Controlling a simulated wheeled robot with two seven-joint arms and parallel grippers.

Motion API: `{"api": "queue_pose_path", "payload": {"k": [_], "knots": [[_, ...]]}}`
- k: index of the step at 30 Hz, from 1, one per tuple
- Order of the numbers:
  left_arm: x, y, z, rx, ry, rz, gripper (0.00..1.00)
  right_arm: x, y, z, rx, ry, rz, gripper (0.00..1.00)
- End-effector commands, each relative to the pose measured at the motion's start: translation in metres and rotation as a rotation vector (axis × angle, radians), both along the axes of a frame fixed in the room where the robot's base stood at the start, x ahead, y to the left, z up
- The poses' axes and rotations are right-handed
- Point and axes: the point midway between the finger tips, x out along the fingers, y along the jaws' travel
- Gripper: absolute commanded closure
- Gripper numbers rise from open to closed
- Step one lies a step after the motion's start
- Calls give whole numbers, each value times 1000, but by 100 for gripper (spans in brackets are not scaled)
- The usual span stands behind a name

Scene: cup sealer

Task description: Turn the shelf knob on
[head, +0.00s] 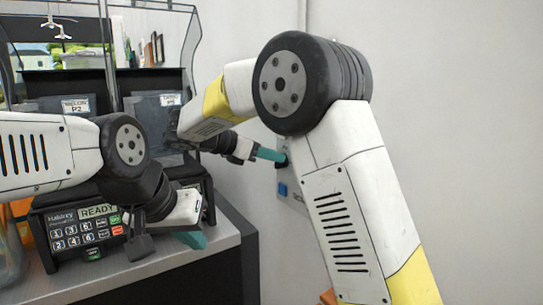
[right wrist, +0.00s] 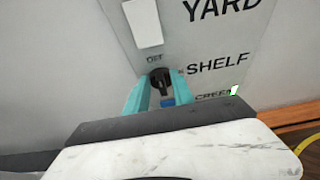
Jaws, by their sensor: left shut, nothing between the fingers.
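The shelf knob (right wrist: 160,76) is black and sits on a light wall panel, beside the printed word SHELF. In the right wrist view, my right gripper (right wrist: 161,82) has one teal finger on each side of the knob. I cannot tell whether both fingers press on it. In the head view, my right gripper (head: 270,154) reaches the panel, and its fingers mostly hide the dark knob (head: 282,159). My left gripper (head: 192,239) is shut and empty, low in front of the sealer's keypad.
The cup sealer's keypad (head: 85,228) shows READY on the counter (head: 150,272). A blue part (head: 282,189) sits below the knob on the panel. A white plate (right wrist: 143,23) is above it. Bare wall (head: 450,100) lies to the right.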

Motion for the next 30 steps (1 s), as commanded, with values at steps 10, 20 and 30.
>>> {"api": "queue_pose_path", "payload": {"k": [10,20,30], "knots": [[0,0,0,0,0,0,100,0,0,0,1,-1,1,100],[0,0,0,0,0,0,100,-2,-1,0,44,-66,2,100],[0,0,0,0,0,0,100,-8,-4,-1,192,-286,3,100]]}}
